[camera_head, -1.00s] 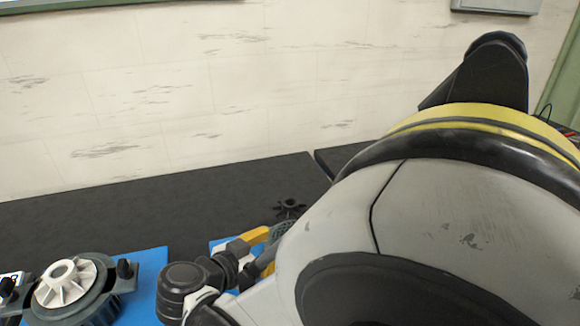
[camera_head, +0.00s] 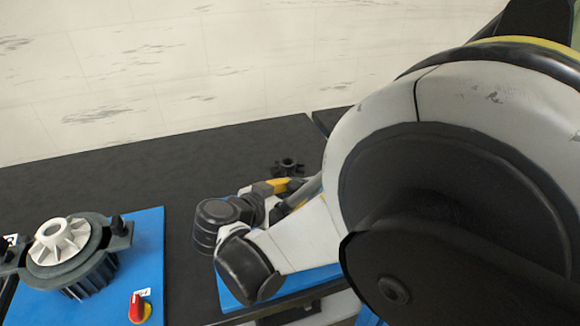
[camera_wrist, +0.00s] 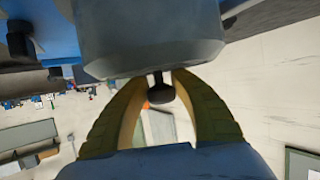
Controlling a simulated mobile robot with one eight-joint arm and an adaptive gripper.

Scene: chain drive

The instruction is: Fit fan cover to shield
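In the head view, a motor-like unit (camera_head: 90,279) stands on a blue board at the left. It has a white finned fan (camera_head: 60,240) on top, inside a dark grey eared ring (camera_head: 50,266) with black knobs. In the wrist view, my gripper (camera_wrist: 160,84) has two yellow curved fingers with a gap between them. Their tips reach the edge of a large grey body (camera_wrist: 150,40), which hides them. A black knob (camera_wrist: 165,93) shows between the fingers. I cannot tell whether the fingers hold the grey body, or whether it is the fan cover.
A black star-shaped part (camera_head: 288,167) sits on the dark table (camera_head: 150,180) behind my arm. A red-and-yellow switch (camera_head: 138,308) is on the left blue board (camera_head: 150,250). A second blue board (camera_head: 232,300) is partly hidden under my arm. The back of the table is clear.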

